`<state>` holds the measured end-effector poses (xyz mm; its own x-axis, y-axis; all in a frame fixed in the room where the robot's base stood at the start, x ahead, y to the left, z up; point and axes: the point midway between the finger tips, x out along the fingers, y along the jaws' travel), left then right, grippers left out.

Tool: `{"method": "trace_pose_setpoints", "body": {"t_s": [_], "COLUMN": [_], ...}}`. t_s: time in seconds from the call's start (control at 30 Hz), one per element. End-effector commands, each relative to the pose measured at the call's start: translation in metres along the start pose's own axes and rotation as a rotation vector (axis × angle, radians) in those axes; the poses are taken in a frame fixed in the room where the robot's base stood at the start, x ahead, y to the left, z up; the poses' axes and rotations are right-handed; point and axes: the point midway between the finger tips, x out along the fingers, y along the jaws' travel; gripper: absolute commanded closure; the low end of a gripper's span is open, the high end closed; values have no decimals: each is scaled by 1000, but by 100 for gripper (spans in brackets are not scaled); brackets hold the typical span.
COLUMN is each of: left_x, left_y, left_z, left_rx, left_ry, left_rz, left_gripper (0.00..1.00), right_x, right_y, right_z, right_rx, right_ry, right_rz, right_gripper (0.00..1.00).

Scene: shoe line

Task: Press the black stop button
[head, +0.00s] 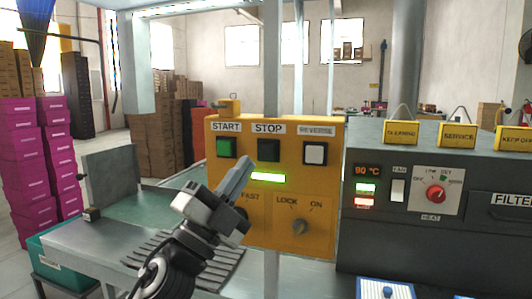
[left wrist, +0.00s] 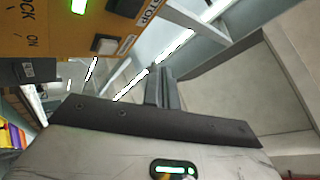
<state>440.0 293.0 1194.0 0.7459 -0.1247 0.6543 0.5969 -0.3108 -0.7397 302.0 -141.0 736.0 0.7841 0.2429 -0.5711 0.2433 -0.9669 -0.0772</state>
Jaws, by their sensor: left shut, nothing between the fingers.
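The black stop button (head: 268,150) sits under the STOP label on the yellow control panel (head: 262,215), between the green start button (head: 226,147) and the white reverse button (head: 315,153). My left gripper (head: 246,163) is shut and empty, its tips just left of and slightly below the stop button in the head view. In the left wrist view the shut fingers (left wrist: 157,72) show apart from the black button (left wrist: 125,7), which is at the top edge. I cannot tell the exact gap in depth. My right gripper is not in view.
A lit green strip (head: 268,177), a FAST knob partly behind my gripper and a LOCK/ON knob (head: 299,227) are on the panel. A grey machine with a red heat knob (head: 436,193) stands at right. Pink boxes (head: 33,170) are stacked at left.

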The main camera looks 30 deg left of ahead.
Motion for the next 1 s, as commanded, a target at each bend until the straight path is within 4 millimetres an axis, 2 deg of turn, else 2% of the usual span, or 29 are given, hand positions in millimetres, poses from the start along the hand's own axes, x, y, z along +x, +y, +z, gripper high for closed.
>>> {"method": "trace_pose_setpoints", "body": {"t_s": [0.3,0.5,1.0], "left_x": [32,46,52], "left_y": [23,34,38], "left_z": [24,34,38], "left_rx": [1,0,0], "left_ry": [-1,-1,0], "left_rz": [-2,-1,0], "left_gripper": [100,100,100], "right_x": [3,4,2], "right_y": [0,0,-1], "right_z": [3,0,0], "right_rx": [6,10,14], "right_ry": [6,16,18], "right_rz": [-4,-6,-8], "right_gripper": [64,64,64]}}
